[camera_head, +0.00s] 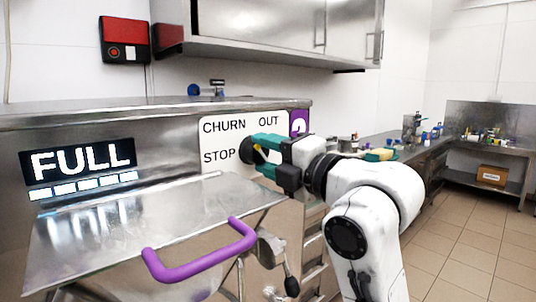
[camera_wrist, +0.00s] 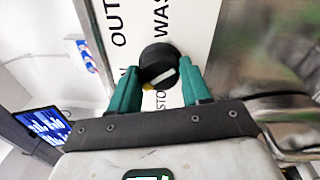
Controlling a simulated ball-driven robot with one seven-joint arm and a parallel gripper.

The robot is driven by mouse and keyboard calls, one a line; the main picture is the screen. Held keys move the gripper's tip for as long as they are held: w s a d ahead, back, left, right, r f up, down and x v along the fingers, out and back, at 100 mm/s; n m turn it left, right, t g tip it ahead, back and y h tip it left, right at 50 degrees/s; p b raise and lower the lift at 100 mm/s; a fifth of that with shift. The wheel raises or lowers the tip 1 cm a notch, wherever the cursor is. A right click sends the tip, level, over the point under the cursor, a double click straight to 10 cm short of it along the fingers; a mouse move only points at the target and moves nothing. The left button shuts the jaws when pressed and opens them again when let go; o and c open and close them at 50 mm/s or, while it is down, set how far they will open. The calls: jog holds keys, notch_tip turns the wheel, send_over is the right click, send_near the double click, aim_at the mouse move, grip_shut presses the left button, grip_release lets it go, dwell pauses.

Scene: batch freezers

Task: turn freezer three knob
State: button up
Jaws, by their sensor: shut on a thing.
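A round black knob (camera_head: 246,151) sits on the white label plate (camera_head: 222,128) of the steel freezer. The plate reads CHURN, OUT and STOP; my gripper hides part of it. My gripper (camera_head: 260,150) has teal fingers and reaches the plate from the right. In the wrist view the knob (camera_wrist: 158,58) lies between the fingertips of my gripper (camera_wrist: 160,76), one finger on each side, shut on it. A white mark on the knob slants in that view. A purple sign (camera_head: 299,122) beside the plate is partly hidden, and its number is unclear.
A FULL display (camera_head: 80,160) is on the freezer front at left. A steel lid (camera_head: 150,215) with a purple handle (camera_head: 200,255) juts out below. A wall cabinet (camera_head: 275,30) hangs above. Tiled floor (camera_head: 465,240) is open at right.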

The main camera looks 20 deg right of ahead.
jog(key=m+h+p, duration=0.1)
jog(key=m+p, duration=0.1)
jog(key=m, duration=0.5)
jog(key=shift+f, duration=0.1)
jog(key=m+p, duration=0.4)
jog(key=m, duration=0.3)
jog(key=shift+a+h, duration=0.15)
jog(key=shift+h, duration=0.15)
jog(key=m+h+p, duration=0.1)
jog(key=m+p, duration=0.4)
jog(key=m, duration=0.1)
jog(key=shift+s+a+m, duration=0.1)
jog(key=shift+m, duration=0.3)
jog(key=m+p, duration=0.3)
jog(key=m, duration=0.1)
jog(key=shift+a+m+p, duration=0.1)
jog(key=shift+m+p, duration=0.6)
jog(key=shift+m, duration=0.5)
jog(key=shift+f, duration=0.1)
jog(key=o, duration=1.1)
jog(key=shift+c, duration=0.2)
jog(key=shift+s, duration=0.1)
